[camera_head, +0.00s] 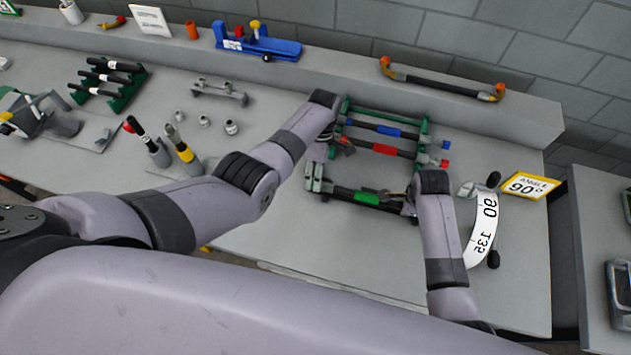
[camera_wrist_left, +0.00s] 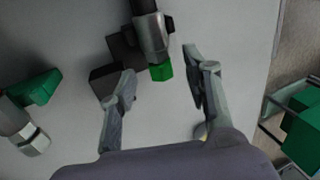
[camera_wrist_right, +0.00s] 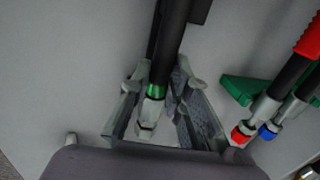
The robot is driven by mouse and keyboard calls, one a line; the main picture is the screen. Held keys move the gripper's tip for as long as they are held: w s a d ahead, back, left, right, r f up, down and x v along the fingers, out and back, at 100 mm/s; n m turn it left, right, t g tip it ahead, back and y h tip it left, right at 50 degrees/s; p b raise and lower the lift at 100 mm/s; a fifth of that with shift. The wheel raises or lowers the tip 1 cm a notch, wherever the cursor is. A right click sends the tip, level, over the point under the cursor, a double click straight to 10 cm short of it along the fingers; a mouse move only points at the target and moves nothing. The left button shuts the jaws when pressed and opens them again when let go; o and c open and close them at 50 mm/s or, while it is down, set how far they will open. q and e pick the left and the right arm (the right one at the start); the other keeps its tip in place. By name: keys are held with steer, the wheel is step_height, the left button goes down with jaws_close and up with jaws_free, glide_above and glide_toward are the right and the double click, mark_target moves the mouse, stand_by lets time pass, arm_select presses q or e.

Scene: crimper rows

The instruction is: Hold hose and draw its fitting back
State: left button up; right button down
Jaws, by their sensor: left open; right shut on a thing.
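The black hose with a green band (camera_head: 367,197) lies at the front of the green rack (camera_head: 425,130). My right gripper (camera_wrist_right: 162,82) is shut around its right end. The right wrist view shows the black hose (camera_wrist_right: 174,45), a green ring and a silver hex fitting (camera_wrist_right: 150,115) between the jaws. My left gripper (camera_head: 321,152) is open and empty at the rack's left side. In the left wrist view a silver fitting (camera_wrist_left: 151,35) with a green tip (camera_wrist_left: 160,72) lies just ahead, between the open fingertips. The left gripper's fingers are mostly hidden in the head view.
Hoses with blue (camera_head: 388,131) and red (camera_head: 384,149) bands lie behind on the rack. A white angle gauge (camera_head: 483,225) and a yellow-framed angle sign (camera_head: 529,186) stand to the right. Loose silver fittings (camera_head: 231,127) and upright tools (camera_head: 184,150) are to the left.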

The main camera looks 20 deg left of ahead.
arm_select(q)
steer(key=shift+x, duration=1)
steer(key=shift+c, duration=0.2)
jaws_close()
steer(key=shift+w+a, duration=0.1)
steer(key=shift+a, duration=0.15)
